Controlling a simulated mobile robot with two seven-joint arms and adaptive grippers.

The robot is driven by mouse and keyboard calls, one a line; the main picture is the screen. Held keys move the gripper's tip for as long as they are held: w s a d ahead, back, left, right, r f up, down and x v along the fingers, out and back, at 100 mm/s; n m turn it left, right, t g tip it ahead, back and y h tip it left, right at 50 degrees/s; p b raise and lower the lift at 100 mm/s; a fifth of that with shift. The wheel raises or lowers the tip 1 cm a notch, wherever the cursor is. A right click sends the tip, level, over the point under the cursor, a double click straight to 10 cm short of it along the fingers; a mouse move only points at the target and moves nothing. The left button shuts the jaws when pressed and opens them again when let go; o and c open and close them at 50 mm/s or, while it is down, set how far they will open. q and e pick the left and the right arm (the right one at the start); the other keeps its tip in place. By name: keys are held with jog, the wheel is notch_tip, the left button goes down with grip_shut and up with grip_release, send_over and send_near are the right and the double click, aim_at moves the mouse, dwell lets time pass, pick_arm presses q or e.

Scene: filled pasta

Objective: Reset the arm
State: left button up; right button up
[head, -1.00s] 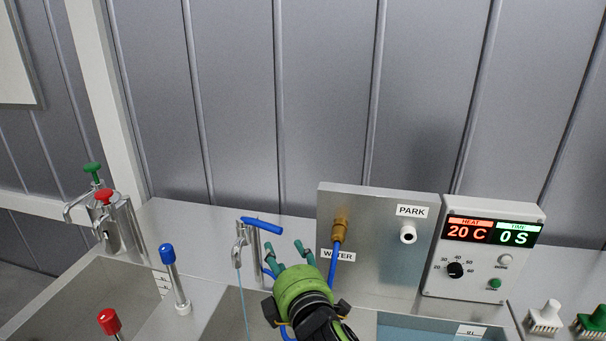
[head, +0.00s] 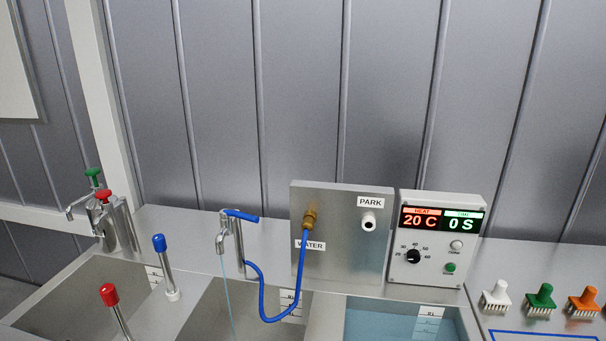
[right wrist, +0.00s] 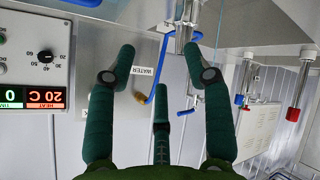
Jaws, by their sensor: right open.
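My right gripper (right wrist: 158,72) shows only in the right wrist view. Its green fingers are spread open with nothing between them. Beyond the fingers are the metal tap (right wrist: 185,35) and the blue hose (right wrist: 160,65); whether any finger touches them I cannot tell. My left gripper is in neither current view. In the head view, the tap (head: 222,238) has its blue lever (head: 241,215) pointing right, and a thin stream of water (head: 228,290) runs from it. The blue hose (head: 263,300) hangs in a loop from the brass WATER fitting (head: 310,218).
Sunken basins line the counter; the right one (head: 390,322) holds blue water. A control box (head: 437,240) reads 20 C and 0 S. A white PARK peg (head: 369,221) sits on the steel panel (head: 335,255). Several coloured brush-like pieces (head: 540,299) stand at the right.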

jog(key=s+d+f+m+g+h, duration=0.1)
jog(key=s+d+f+m+g, duration=0.35)
jog(key=s, duration=0.55)
jog(key=s+d+f+m+g+h, duration=0.15)
jog(key=s+d+f+m, duration=0.25)
jog(key=s+d+f, duration=0.5)
jog(key=s+a+f+g, duration=0.1)
jog(key=s+f, duration=0.1)
jog(key=f, duration=0.9)
jog(key=s+f+g, duration=0.1)
jog(key=s+f, duration=0.2)
jog(key=f, duration=0.7)
jog(key=s+f, duration=0.6)
jog(key=f, duration=0.3)
jog(key=shift+s+d+f+g+y+b, duration=0.25)
jog(key=shift+d+g+y+b, duration=0.1)
jog(key=shift+d, duration=0.1)
pick_arm(q)
jog(key=s, duration=0.1)
jog(key=s+f, duration=0.1)
jog(key=s, duration=0.1)
jog(key=shift+s+d, duration=0.1)
pick_arm(e)
jog(key=shift+o, duration=1)
jog(key=s+d+f, duration=0.1)
jog(key=s+f, duration=0.3)
jog(key=s, duration=0.4)
jog(key=shift+s+d+f, duration=0.25)
jog(key=shift+d, duration=0.1)
